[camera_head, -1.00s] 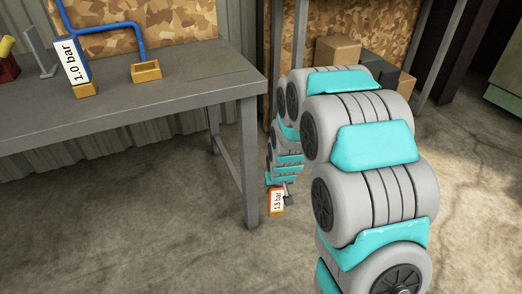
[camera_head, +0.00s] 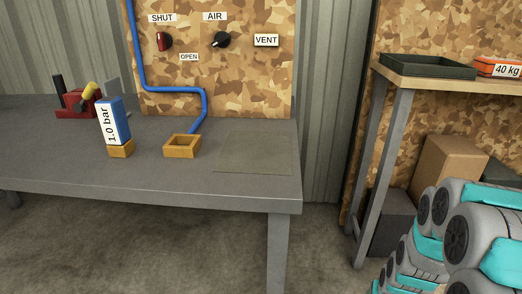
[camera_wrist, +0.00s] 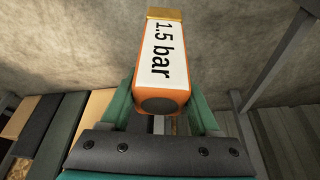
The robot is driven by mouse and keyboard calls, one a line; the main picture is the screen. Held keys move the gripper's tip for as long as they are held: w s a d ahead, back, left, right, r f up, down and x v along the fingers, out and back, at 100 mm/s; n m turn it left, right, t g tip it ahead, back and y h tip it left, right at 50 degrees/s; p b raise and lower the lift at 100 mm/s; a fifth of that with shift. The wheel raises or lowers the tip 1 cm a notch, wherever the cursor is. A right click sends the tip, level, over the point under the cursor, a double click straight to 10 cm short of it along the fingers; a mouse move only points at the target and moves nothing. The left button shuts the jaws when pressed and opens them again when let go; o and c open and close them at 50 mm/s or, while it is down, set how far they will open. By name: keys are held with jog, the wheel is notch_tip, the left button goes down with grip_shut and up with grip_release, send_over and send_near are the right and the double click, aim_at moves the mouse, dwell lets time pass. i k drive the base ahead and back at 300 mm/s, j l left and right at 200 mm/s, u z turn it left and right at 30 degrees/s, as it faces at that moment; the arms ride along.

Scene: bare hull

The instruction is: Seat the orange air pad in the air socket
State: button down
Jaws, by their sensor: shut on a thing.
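The orange air pad (camera_wrist: 160,85), with a white "1.5 bar" label and a yellow end, is held in my gripper (camera_wrist: 160,104) in the wrist view. The green fingers close on its two sides. The gripper and the pad are out of sight in the head view, where only part of my arm shows at lower right. A yellow square socket (camera_head: 181,154), open and empty, sits on the bench at the end of a blue hose; it looks like the air socket.
A red device (camera_head: 76,104) is at back left. The panel (camera_head: 240,80) has SHUT, AIR and VENT labels. A shelf (camera_head: 430,84) with a dark tray stands right.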

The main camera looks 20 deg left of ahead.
aim_at(236, 164)
jog(key=i+l+u, duration=0.1)
jog(key=i+l, duration=0.15)
jog(key=i+l+u, duration=0.1)
jog(key=i+l, duration=0.15)
jog(key=l, duration=0.2)
jog(key=i+l, duration=0.2)
jog(key=l, duration=0.2)
jog(key=i+l+u, duration=0.15)
jog(key=l, duration=0.25)
jog(key=i+l+u, duration=0.1)
jog(key=i+l, duration=0.2)
jog(key=l+u, duration=0.1)
jog(key=u, duration=1.85)
